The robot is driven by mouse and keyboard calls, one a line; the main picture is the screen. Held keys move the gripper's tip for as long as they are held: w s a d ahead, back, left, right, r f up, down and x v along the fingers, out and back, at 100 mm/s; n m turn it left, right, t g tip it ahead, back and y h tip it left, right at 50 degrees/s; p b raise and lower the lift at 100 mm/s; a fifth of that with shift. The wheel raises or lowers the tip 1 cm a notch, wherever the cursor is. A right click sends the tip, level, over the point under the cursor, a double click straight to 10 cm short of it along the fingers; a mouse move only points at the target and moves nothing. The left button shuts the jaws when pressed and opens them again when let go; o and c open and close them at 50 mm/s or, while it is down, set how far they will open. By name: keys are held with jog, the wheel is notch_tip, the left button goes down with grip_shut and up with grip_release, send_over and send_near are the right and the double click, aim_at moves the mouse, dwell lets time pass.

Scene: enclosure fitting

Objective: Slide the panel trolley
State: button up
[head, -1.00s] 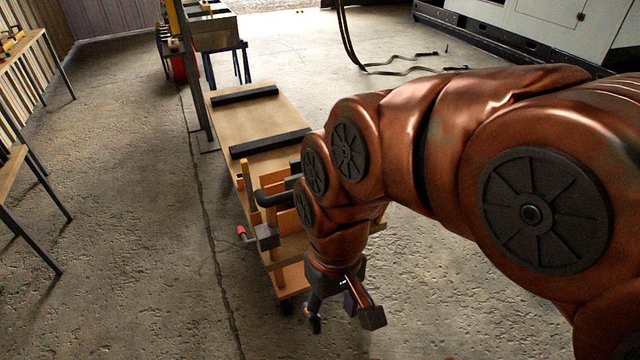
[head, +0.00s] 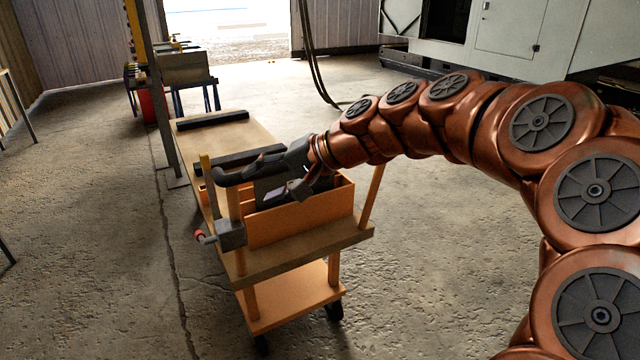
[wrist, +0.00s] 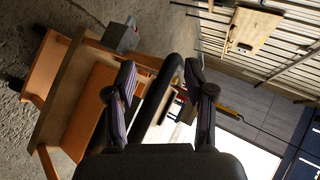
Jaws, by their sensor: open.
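The panel trolley (head: 300,256) has a wooden deck, a lower shelf and small dark wheels. Its black push handle (head: 233,176) is a curved bar at the near end, above an orange bin (head: 300,216). My gripper (head: 278,176) is open at the handle, above the bin. In the wrist view, the handle (wrist: 158,97) runs between the two spread fingers of my gripper (wrist: 160,68). I see no finger closed on it, and I cannot tell whether either finger touches it. The fingers and wrist hide part of the handle and bin.
A grey box with a red-tipped lever (head: 230,235) sits on the trolley's near left corner. An upright post (head: 160,90) stands close to its left side. A bench (head: 186,68) is beyond the far end. Open concrete floor lies left and right.

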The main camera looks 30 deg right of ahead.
jog(key=w+d+f+m+t+h+b, duration=0.1)
jog(key=d+f+m+t+b, duration=0.3)
jog(key=d, duration=0.6)
jog(key=w+d+r+m+t+h+b, duration=0.1)
jog(key=w+d+m+t+h+b, duration=0.3)
jog(key=d, duration=0.7)
jog(key=shift+w+a+f+n+g+y+b, duration=0.25)
jog(key=shift+w+a+y+b, duration=0.15)
jog(key=shift+w, duration=0.4)
jog(key=shift+w+a+f+n+g+y+b, duration=0.2)
jog(key=shift+w+a+y+b, duration=0.2)
jog(key=shift+w, duration=0.35)
jog(key=shift+w+a+f+n+g+y+b, duration=0.15)
jog(key=shift+w+a+f+n+y+b, duration=0.25)
jog(key=shift+w, duration=0.4)
jog(key=shift+a+r, duration=0.1)
jog(key=shift+r, duration=0.1)
grip_shut()
